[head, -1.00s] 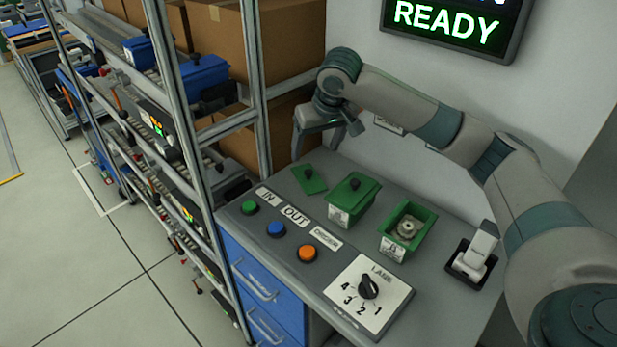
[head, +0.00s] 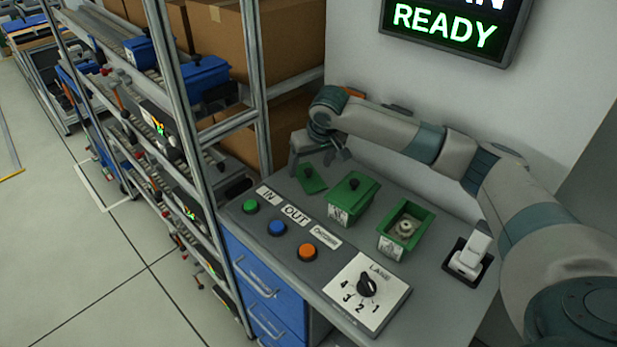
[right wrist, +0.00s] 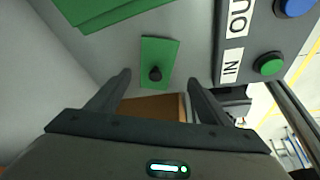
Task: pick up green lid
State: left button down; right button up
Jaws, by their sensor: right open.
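The green lid (head: 314,180) lies flat on the grey desk top near its back left corner, apart from the bins. It has a dark round knob. In the right wrist view the lid (right wrist: 159,57) lies ahead of the fingertips, roughly midway between them. My right gripper (head: 320,162) is above and just behind the lid in the head view, open and empty. Its two spread fingers (right wrist: 158,82) show in the right wrist view, with the lid not between them in contact. My left gripper is not in view.
A green bin with its lid on (head: 352,200) and an open green bin with a metal part inside (head: 405,230) stand right of the lid. Green, blue and orange buttons (head: 307,251) line the front, near the lane dial (head: 367,284). A metal rack (head: 262,110) stands close left.

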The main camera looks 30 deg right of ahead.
aim_at(310, 172)
jog(key=shift+w+d+f+p, duration=0.25)
jog(key=shift+f+p, duration=0.2)
jog(key=shift+f, duration=0.15)
jog(key=p+x, duration=0.1)
jog(key=x, duration=0.2)
jog(key=shift+d, duration=0.15)
jog(key=shift+w+f, duration=0.1)
jog(key=shift+f, duration=0.25)
jog(key=shift+c, duration=0.3)
jog(key=c, duration=1.1)
jog(key=shift+o, duration=0.2)
jog(key=shift+r, duration=0.1)
notch_tip(310, 172, up, 10)
jog(key=b, duration=0.2)
jog(key=shift+b, duration=0.4)
